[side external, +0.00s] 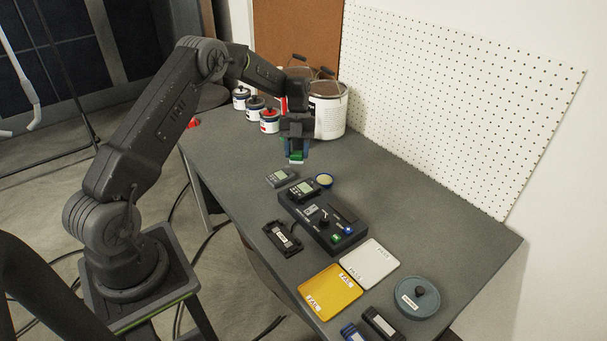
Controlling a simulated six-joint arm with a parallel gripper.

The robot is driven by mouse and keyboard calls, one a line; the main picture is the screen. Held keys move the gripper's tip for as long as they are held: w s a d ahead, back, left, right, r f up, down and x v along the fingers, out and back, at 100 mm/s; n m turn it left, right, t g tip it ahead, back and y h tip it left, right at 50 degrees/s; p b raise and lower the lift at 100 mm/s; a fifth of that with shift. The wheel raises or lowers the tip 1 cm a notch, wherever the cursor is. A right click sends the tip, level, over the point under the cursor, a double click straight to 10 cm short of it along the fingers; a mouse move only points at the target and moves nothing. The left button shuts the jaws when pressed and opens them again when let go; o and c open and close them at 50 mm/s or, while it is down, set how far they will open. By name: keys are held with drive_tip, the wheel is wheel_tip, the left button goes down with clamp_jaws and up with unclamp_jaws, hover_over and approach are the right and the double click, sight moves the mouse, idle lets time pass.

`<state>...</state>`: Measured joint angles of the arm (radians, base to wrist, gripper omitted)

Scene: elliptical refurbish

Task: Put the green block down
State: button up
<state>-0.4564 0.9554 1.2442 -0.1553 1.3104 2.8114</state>
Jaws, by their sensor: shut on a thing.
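My gripper (296,149) points down over the far half of the grey table and is shut on the green block (297,156). The green block shows between the fingertips, with a pale strip at its lower edge. It appears to be above or close to the table top; I cannot tell whether it touches. It is just beyond a small grey meter and a round tin.
Near the block are a small meter (281,177) and a round tin (324,180). A black test box (329,232) with lights stands mid-table. A yellow tray (331,303), a white tray (381,251) and a teal round lid (416,310) lie nearer. Paint cans (328,113) stand behind.

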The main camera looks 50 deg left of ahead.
drive_tip(key=a+f+n+t+y, duration=0.1)
drive_tip(key=a+n+t+y, duration=0.25)
drive_tip(key=a+n, duration=0.8)
drive_tip(key=a+f+n+t+y, duration=0.2)
drive_tip(key=a+n+t, duration=0.2)
drive_tip(key=n, duration=1.5)
hover_over(306, 168)
drive_tip(key=s, duration=0.1)
drive_tip(key=shift+h, duration=0.25)
drive_tip(key=f, duration=0.7)
drive_tip(key=shift+s+d, duration=0.15)
drive_tip(key=shift+d, duration=0.15)
drive_tip(key=shift+f, duration=1.9)
drive_tip(key=shift+f, duration=0.1)
drive_tip(key=o, duration=0.9)
